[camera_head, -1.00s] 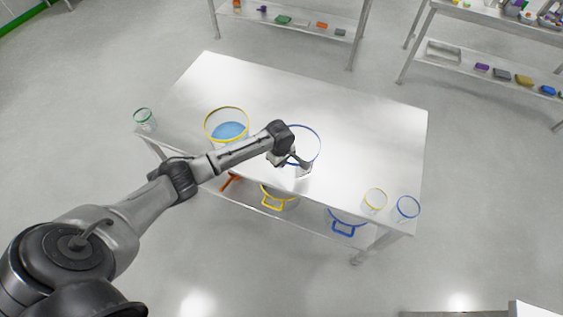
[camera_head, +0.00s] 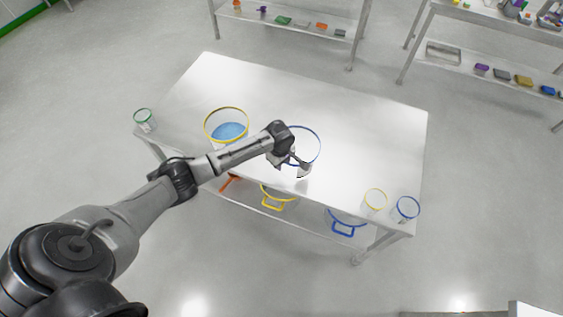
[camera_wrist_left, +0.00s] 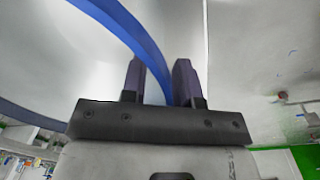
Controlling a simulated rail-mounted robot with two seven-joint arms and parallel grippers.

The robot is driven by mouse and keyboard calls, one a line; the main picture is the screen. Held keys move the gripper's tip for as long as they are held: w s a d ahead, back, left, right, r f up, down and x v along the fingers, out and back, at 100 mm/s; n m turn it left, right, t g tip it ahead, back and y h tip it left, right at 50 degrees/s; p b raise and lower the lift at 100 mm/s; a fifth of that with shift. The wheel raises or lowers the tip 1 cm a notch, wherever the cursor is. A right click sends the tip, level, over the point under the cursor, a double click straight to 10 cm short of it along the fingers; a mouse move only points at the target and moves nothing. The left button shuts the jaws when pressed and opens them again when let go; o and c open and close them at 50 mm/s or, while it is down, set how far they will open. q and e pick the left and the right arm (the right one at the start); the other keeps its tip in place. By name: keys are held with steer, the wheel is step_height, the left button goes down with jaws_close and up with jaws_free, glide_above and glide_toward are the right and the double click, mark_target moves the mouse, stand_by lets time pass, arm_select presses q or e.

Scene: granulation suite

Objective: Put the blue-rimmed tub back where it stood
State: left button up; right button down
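The blue-rimmed tub (camera_head: 319,138) is a clear, wide vessel at the middle of the table, toward its front edge. I cannot tell whether its base touches the tabletop. My left gripper (camera_head: 303,167) is at the near side of its rim. In the left wrist view, the blue rim (camera_wrist_left: 133,33) runs down between the two dark fingers (camera_wrist_left: 160,84), which look close together on it. The fingertips and the tub's lower wall are hard to make out. My right gripper is not in view.
A yellow-rimmed tub (camera_head: 228,108) holding blue liquid stands to the left on the white table (camera_head: 370,125). A green-rimmed cup (camera_head: 144,119) stands at the left end, with yellow-rimmed (camera_head: 375,199) and blue-rimmed (camera_head: 407,208) cups at the right front corner. The back of the table is clear.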

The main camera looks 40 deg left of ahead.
arm_select(q)
step_height(320, 180, up, 11)
steer(key=p, duration=0.2)
steer(key=s+d+f+m+t, duration=0.1)
steer(key=s+d+f+m, duration=0.2)
steer(key=s+d+m, duration=0.3)
steer(key=s+d+f+m, duration=0.3)
steer(key=s+d+m, duration=0.1)
steer(key=s+d, duration=0.3)
steer(key=s+d+r+m+t, duration=0.1)
steer(key=s+m, duration=0.3)
steer(key=s, duration=0.5)
steer(key=s+d+r+m+t, duration=0.1)
steer(key=s+r+m, duration=0.3)
steer(key=s, duration=0.4)
steer(key=shift+s+d+m, duration=0.3)
steer(key=shift+s+m, duration=0.05)
steer(key=shift+m, duration=0.25)
